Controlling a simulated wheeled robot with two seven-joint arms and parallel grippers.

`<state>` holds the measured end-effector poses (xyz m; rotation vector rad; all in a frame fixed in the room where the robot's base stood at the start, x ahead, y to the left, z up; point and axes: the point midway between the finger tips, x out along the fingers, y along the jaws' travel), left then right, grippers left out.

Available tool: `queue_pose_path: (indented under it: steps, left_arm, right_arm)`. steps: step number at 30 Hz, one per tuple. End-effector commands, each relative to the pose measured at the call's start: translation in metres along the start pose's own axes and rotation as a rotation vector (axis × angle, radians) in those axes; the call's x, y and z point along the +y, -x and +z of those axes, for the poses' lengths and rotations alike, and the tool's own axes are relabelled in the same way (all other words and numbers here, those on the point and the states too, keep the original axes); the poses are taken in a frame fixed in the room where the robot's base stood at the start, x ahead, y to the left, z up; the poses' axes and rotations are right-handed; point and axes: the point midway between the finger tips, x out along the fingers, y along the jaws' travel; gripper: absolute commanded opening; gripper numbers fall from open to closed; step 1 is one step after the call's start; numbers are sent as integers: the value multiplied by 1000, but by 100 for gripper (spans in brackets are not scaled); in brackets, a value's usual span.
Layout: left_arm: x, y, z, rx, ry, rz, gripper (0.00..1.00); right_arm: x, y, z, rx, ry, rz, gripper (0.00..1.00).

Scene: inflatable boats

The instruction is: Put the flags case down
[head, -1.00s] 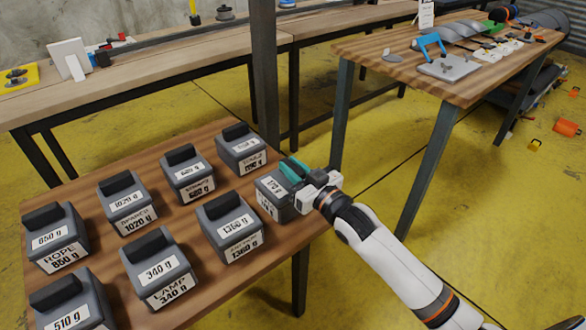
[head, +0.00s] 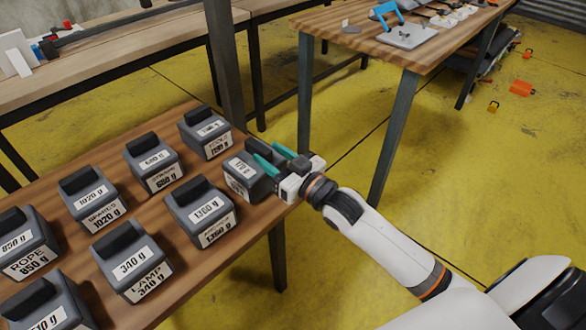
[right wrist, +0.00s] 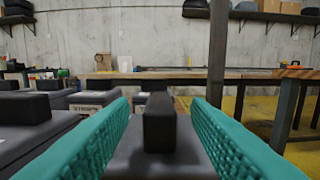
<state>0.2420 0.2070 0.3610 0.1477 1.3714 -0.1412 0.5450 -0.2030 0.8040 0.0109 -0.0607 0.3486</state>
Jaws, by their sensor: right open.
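The case at my right gripper, a dark grey box with white labels (head: 240,182), stands on the wooden table (head: 196,262) near its right edge. Its name label is too small to read, so I cannot confirm it is the flags case. My right gripper (head: 271,157) is open, with its teal fingers on either side of the case's black handle. In the right wrist view the handle (right wrist: 159,122) stands between the two spread fingers, with a gap on each side. My left gripper is out of view.
Several similar labelled cases stand in rows to the left, including the 1360 g case (head: 200,213) close by and another case (head: 206,133) behind. A dark post (head: 224,65) rises behind the table. Another table (head: 445,45) stands at the back right.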

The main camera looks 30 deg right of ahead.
Motion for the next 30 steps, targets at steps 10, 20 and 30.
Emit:
queue_pose_path:
  steps: [10, 20, 30]
  left_arm:
    - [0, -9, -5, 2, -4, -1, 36]
    - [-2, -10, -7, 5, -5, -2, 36]
    - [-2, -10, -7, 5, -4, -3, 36]
  right_arm:
    - [0, 62, -1, 3, -1, -1, 43]
    - [0, 76, 1, 0, 0, 0, 43]
    - [0, 76, 0, 0, 0, 0, 43]
